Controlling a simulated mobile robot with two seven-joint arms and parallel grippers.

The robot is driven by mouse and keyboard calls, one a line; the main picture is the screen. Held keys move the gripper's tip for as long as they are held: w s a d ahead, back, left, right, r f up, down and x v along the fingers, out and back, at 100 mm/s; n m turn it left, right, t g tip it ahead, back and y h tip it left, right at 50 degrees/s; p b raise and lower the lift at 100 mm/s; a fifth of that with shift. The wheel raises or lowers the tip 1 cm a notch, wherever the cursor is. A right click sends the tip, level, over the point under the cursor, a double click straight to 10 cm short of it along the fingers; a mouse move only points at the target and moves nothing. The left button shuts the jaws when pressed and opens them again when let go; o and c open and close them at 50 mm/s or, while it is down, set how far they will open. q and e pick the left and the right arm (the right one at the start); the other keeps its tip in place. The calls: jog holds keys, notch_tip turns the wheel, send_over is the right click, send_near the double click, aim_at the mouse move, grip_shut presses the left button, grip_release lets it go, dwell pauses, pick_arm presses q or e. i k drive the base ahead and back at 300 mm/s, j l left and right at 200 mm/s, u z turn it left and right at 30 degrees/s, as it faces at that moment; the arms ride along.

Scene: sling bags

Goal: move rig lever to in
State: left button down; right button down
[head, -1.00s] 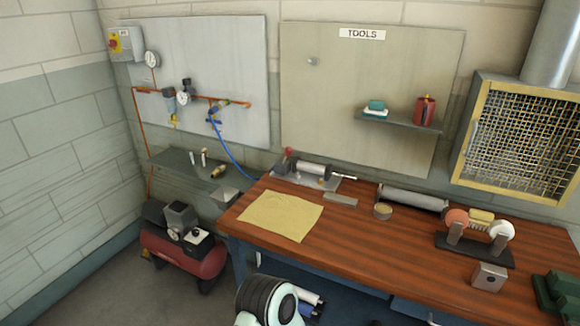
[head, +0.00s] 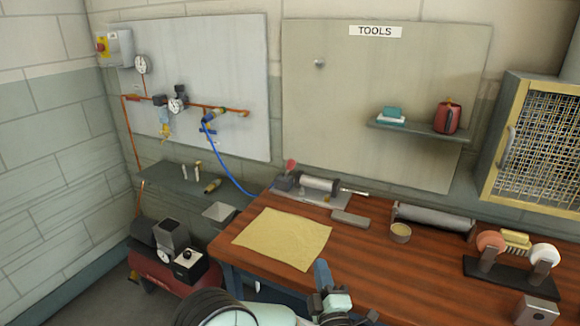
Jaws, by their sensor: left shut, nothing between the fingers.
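The rig (head: 318,183) is a grey cylinder on a metal base plate at the back left of the wooden workbench. Its lever (head: 291,165) has a red knob and stands up at the rig's left end. A thin rod sticks out of the rig to the right. My left gripper (head: 322,268) is at the bottom middle, over the bench's front edge. It is shut and empty, well apart from the lever and nearer to me. Part of it is hidden behind my own arm. My right gripper is not in view.
A yellow cloth (head: 283,239) lies between my left gripper and the rig. A grey block (head: 350,219), a round tin (head: 400,233), a grey roll (head: 434,220) and a bench grinder (head: 512,275) stand to the right. A blue hose (head: 228,175) hangs behind the bench's left end.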

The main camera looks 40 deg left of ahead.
aim_at(290, 165)
jog(key=i+j, duration=0.15)
jog(key=j, duration=0.2)
jog(key=i+j, duration=0.35)
jog(key=j, duration=0.3)
jog(key=i+j, duration=0.2)
jog(key=j, duration=0.1)
